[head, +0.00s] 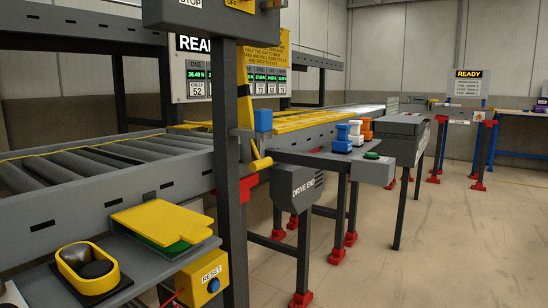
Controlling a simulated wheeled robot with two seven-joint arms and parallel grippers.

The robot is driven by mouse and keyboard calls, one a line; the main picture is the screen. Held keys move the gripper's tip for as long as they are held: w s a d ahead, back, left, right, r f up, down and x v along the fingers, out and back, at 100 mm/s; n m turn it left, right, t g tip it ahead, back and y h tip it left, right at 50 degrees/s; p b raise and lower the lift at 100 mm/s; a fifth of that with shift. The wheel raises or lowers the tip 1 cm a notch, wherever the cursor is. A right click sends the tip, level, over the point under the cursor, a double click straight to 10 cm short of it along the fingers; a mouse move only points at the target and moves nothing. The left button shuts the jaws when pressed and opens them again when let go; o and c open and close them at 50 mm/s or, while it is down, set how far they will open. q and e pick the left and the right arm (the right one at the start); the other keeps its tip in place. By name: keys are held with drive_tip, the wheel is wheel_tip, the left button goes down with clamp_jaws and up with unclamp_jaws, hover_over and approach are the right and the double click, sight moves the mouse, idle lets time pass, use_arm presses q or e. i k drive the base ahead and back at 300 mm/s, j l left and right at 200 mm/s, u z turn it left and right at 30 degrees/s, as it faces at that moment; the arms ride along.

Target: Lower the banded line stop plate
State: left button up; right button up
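No banded plate can be made out for certain. A yellow upright piece (243,92) stands beside the dark post, in front of the conveyor signs. A blue block (263,120) and a yellow handle-like piece (260,162) are just right of the post. A flat yellow plate (160,221) lies over something green on the grey shelf at lower left. Neither gripper can be made out in the head view.
A roller conveyor (75,168) runs across the left. A dark post (228,180) stands in front. A yellow-rimmed tray (70,262) and a yellow RESET box (203,278) are at lower left. Blue, white and orange items (343,138) stand on a side shelf. Floor at right is clear.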

sight(245, 116)
drive_tip(key=i+l, duration=0.2)
drive_tip(key=l, duration=0.15)
drive_tip(key=i+l+u, duration=0.1)
drive_tip(key=i+l, duration=0.3)
drive_tip(key=l, duration=0.25)
drive_tip(key=i+l+u, duration=0.1)
drive_tip(key=l, duration=0.25)
drive_tip(key=i+l, duration=0.3)
drive_tip(key=i+l+u, duration=0.1)
drive_tip(key=l, duration=0.3)
drive_tip(key=i, duration=0.05)
